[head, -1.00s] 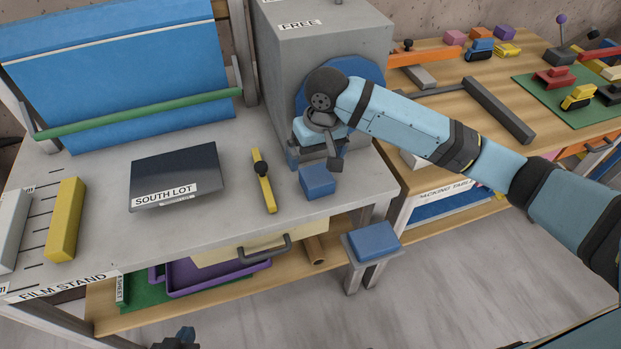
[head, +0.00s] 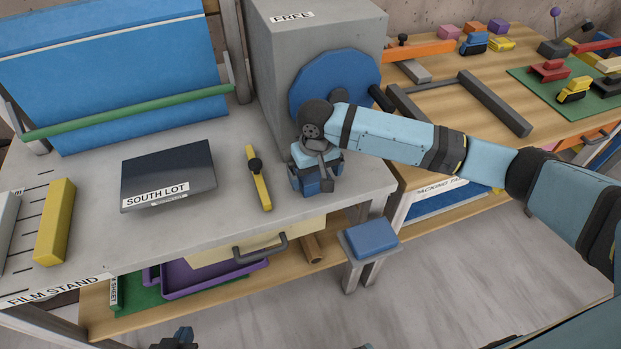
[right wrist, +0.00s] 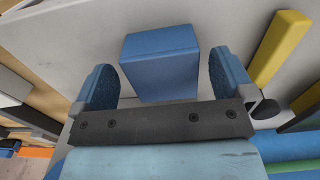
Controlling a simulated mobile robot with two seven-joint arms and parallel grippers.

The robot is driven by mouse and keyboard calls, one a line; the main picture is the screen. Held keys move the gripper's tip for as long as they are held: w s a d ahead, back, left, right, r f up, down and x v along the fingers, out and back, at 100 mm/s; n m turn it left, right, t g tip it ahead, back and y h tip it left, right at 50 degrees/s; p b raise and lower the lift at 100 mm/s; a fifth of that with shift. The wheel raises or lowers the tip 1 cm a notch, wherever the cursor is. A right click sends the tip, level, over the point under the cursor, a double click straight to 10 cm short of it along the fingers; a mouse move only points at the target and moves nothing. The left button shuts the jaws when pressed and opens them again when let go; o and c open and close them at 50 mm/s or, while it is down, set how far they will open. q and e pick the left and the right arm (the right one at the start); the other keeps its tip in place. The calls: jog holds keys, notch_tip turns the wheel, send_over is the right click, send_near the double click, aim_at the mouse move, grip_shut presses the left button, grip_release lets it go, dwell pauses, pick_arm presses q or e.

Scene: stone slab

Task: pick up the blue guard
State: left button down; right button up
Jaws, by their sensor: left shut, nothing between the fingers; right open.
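A blue block (head: 312,184), which looks like the blue guard, stands on the grey stone-topped bench near its front right corner. My right gripper (head: 316,188) is over it, pointing down, and hides most of it in the head view. In the right wrist view the block (right wrist: 160,62) lies between the two blue fingers of the open right gripper (right wrist: 164,82), with a gap on each side. My left gripper (head: 178,340) shows only partly at the bottom edge of the head view, shut and empty, away from the bench.
A grey machine (head: 310,45) with a blue disc (head: 335,85) stands close behind the right gripper. A yellow bar with a black knob (head: 258,180) and a dark plate (head: 168,172) lie to the left. A blue-topped stool (head: 370,238) stands in front.

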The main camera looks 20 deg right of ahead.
jog(key=shift+f, duration=1.35)
jog(key=c, duration=0.9)
